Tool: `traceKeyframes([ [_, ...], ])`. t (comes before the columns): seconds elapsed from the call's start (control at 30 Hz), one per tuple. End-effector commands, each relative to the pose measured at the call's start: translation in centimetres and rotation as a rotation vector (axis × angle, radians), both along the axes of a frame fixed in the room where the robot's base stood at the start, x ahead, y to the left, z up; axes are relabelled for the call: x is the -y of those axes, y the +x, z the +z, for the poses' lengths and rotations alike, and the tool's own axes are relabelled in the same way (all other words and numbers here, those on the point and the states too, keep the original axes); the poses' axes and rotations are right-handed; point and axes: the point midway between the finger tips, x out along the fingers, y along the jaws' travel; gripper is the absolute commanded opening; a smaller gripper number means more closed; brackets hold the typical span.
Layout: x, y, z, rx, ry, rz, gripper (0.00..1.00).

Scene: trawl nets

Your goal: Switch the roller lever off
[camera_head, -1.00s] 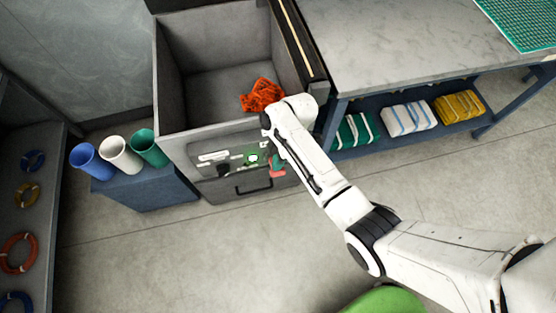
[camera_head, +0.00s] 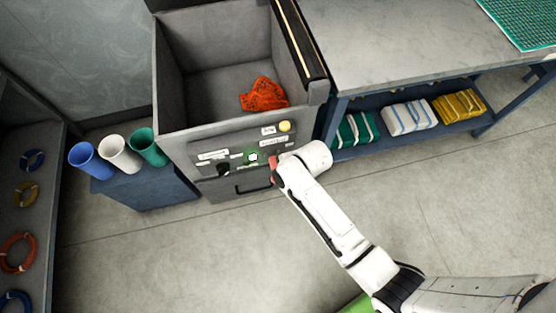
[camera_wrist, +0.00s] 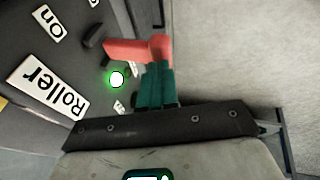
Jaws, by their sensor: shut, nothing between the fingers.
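The red roller lever (camera_wrist: 135,50) juts out from the grey panel in the wrist view, with a dark block at its base. In the head view a piece of the red lever (camera_head: 273,168) shows beside my wrist. My gripper (camera_wrist: 158,68) has its teal fingers together and empty. The fingertips lie against or very close to the lever's outer end; contact is not certain. A "Roller" label (camera_wrist: 48,88), an "On" label (camera_wrist: 47,20) and a lit green lamp (camera_wrist: 116,79) are on the panel. My wrist hides the gripper in the head view.
The panel also carries a yellow button (camera_head: 285,126) and a black knob (camera_head: 223,170). An open grey bin above holds an orange net (camera_head: 263,95). A workbench (camera_head: 400,45) stands right. Three cups stand left on a blue cabinet (camera_head: 145,189). Floor in front is clear.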

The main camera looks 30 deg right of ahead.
Motion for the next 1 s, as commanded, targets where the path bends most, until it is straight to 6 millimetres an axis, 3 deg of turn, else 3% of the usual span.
traceKeyframes([
  [0.1,-0.3,-0.8,-1.9,0.103,-0.033,0.003,0.0],
  [0.4,-0.5,-1.4,-4.2,0.347,-0.113,0.003,0.0],
  [1.0,-0.4,-1.3,-6.3,0.339,-0.11,-0.001,0.0],
])
